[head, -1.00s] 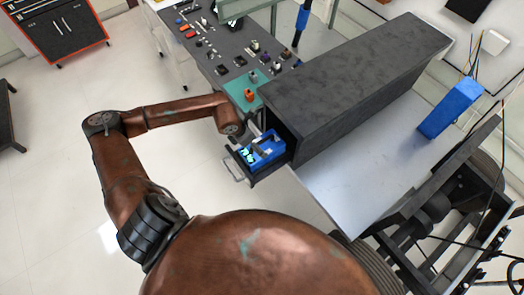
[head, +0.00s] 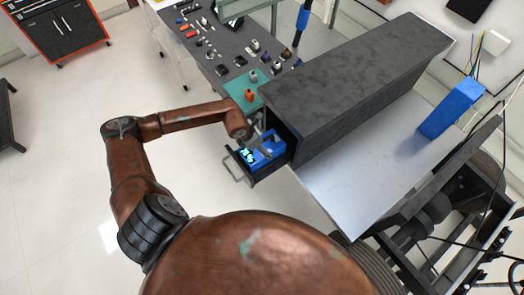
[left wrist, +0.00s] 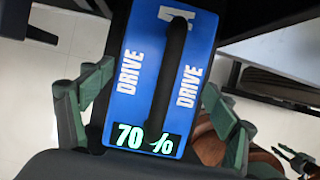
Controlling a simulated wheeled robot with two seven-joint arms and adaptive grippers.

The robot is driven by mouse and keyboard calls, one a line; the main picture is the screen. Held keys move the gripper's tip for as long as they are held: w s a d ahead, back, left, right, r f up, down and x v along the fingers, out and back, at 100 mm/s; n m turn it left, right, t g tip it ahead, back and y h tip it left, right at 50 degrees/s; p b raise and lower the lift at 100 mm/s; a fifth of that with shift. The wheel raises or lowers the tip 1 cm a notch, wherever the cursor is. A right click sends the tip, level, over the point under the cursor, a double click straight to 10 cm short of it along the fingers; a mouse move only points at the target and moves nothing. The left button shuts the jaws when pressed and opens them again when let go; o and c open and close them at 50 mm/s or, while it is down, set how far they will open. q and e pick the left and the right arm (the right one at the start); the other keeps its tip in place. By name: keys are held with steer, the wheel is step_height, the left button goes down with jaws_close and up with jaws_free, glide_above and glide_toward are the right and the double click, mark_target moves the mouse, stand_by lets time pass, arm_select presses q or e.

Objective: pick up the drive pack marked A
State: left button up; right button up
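The blue drive pack (head: 269,153) lies in an open drawer (head: 240,171) at the front end of a long dark cabinet. In the left wrist view the pack (left wrist: 130,100) fills the middle, with white DRIVE lettering, a lit "70 %" readout and a black handle bar along its top. A white mark at its far end is partly hidden by the handle. My left gripper (left wrist: 152,108) is open above the pack, its green fingers apart on either side. Whether they touch it I cannot tell.
The dark cabinet (head: 360,80) stands on a pale bench (head: 345,190). Another blue box (head: 452,108) with wires is at the right, near a black frame. A bench with a dark mat (head: 215,45) and small parts is behind. The floor at left is clear.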

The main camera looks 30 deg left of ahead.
arm_select(q)
steer(key=c, duration=1.6)
steer(key=shift+w+r, duration=0.1)
steer(key=shift+r, duration=0.05)
steer(key=shift+c, duration=0.3)
